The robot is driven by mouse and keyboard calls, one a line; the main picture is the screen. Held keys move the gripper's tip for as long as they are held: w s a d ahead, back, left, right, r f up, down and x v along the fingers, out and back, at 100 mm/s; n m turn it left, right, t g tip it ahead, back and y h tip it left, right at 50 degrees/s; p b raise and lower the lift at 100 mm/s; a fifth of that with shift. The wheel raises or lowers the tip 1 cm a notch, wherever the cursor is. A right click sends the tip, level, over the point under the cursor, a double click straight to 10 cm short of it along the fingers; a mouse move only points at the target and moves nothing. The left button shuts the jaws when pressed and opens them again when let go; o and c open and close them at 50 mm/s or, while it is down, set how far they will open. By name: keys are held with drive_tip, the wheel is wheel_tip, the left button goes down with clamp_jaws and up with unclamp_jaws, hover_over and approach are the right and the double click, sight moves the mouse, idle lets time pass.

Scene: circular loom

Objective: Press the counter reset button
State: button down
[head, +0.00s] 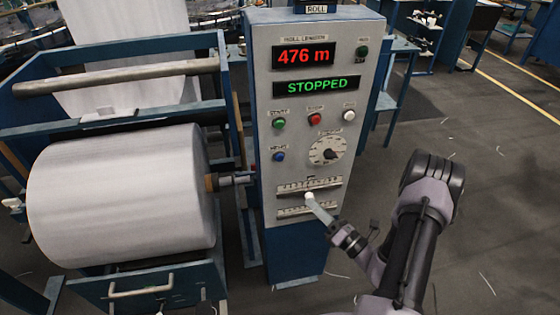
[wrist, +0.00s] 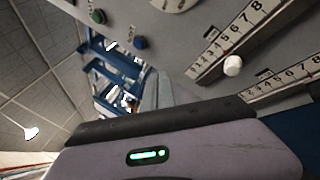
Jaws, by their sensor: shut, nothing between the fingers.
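The grey control panel (head: 262,80) shows a red "476 m" display (head: 304,56) and a green "STOPPED" display (head: 317,86). Below are a green button (head: 279,123), a red button (head: 315,119), a white button (head: 349,116) and a blue button (head: 279,156). Their small labels are too blurred to tell which is the counter reset. The wrist view shows the green button (wrist: 97,16) and the blue button (wrist: 140,42). My gripper (head: 318,208) is shut and empty, low in front of the panel by the slider scales, below the buttons. Whether it touches the panel is unclear.
A dial (head: 328,150) sits below the buttons, above two slider scales (head: 290,188). A white slider knob (wrist: 233,65) sticks out at the upper scale. A dark green round fitting (head: 362,51) is beside the length display. A large white roll (head: 120,198) stands left. Floor at right is open.

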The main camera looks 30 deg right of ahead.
sight(280, 158)
drive_tip(key=a+r+g+y, duration=0.1)
drive_tip(key=a+r+y, duration=0.3)
drive_tip(key=r, duration=0.5)
drive_tip(key=a, duration=0.2)
drive_tip(key=shift+w+a+g+y, duration=0.3)
drive_tip(key=shift+a+g, duration=0.05)
drive_tip(key=shift+g, duration=0.05)
drive_tip(key=shift+f, duration=0.1)
drive_tip(key=w+d, duration=0.2)
drive_tip(key=w, duration=0.6)
drive_tip(key=shift+w, duration=0.3)
idle(0.9)
drive_tip(key=shift+w+d, duration=0.15)
drive_tip(key=shift+w, duration=0.25)
drive_tip(key=shift+w+d, duration=0.1)
drive_tip(key=shift+w, duration=0.35)
idle(0.6)
drive_tip(key=shift+s, duration=0.1)
drive_tip(key=shift+s+a, duration=0.2)
drive_tip(key=shift+s, duration=0.55)
